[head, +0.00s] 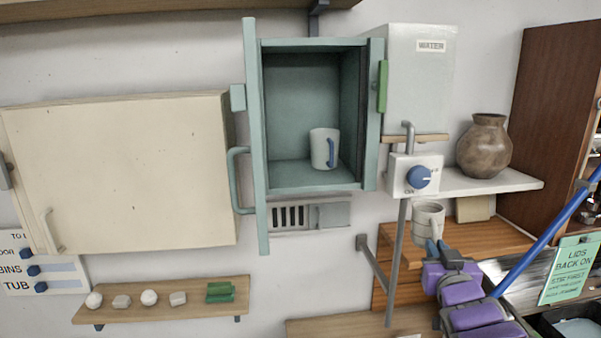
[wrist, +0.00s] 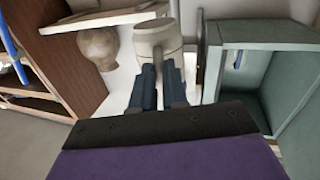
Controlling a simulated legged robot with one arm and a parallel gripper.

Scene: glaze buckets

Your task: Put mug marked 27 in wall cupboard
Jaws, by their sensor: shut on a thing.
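The wall cupboard (head: 313,190) is teal and its door stands open. A white mug with a blue handle (head: 319,148) stands inside on its floor, toward the right. My gripper (head: 434,246) is shut on a pale grey-white mug (head: 428,215), below and right of the cupboard. In the wrist view my gripper's blue fingers (wrist: 160,74) meet at the held mug (wrist: 157,38), and the cupboard (wrist: 270,38) is at the right. I cannot read a number on either mug.
A tap pipe (head: 398,240) and a white box with a blue knob (head: 416,176) stand between the held mug and the cupboard. A brown vase (head: 485,147) sits on a white shelf (head: 510,181). A closed cream cupboard (head: 125,170) is at the left.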

